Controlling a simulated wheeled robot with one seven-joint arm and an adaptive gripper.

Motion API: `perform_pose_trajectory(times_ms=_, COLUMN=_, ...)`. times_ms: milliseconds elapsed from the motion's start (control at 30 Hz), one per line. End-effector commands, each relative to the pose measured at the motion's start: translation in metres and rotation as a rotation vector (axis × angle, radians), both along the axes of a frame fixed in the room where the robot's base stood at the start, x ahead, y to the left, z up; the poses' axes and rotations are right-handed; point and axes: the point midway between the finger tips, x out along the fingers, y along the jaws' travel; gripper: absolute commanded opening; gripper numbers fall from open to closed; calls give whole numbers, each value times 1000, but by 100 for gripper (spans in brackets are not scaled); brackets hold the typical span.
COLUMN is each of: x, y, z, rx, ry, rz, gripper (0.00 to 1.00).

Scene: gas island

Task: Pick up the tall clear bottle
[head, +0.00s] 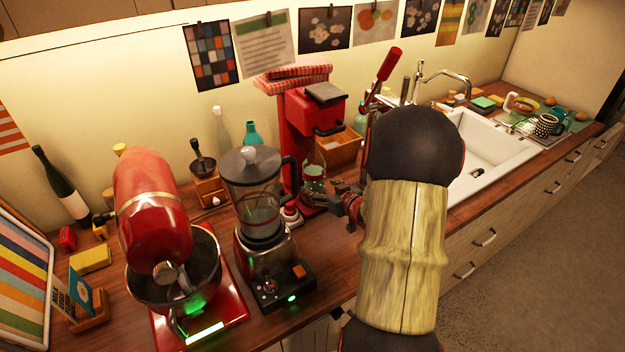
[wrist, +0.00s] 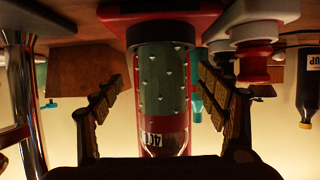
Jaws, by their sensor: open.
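A clear bottle (head: 314,172) with a greenish lower part stands in front of the red coffee machine in the head view. In the wrist view, which appears upside down, a see-through bottle (wrist: 165,85) with a green dotted section and a small label is between my fingers, its base toward the top. My gripper (head: 347,203) is just right of the bottle in the head view, partly hidden by my arm. In the wrist view my gripper (wrist: 162,82) is open, with a finger on each side and visible gaps to the bottle.
The red coffee machine (head: 297,128) stands close behind the bottle. The blender (head: 258,190) and red stand mixer (head: 150,205) are to the left. A pale bottle (head: 221,128) and teal bottle (head: 252,132) stand at the wall. The white sink (head: 490,160) is right.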

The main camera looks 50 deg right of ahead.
Motion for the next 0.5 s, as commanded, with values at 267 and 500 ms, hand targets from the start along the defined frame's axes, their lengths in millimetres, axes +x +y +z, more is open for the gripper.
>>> perform_pose_trajectory(times_ms=267, x=34, y=-7, z=-15, rx=0, ry=0, rz=0, gripper=74)
perform_pose_trajectory(times_ms=500, x=36, y=-8, z=-14, rx=0, ry=0, rz=-1, gripper=73)
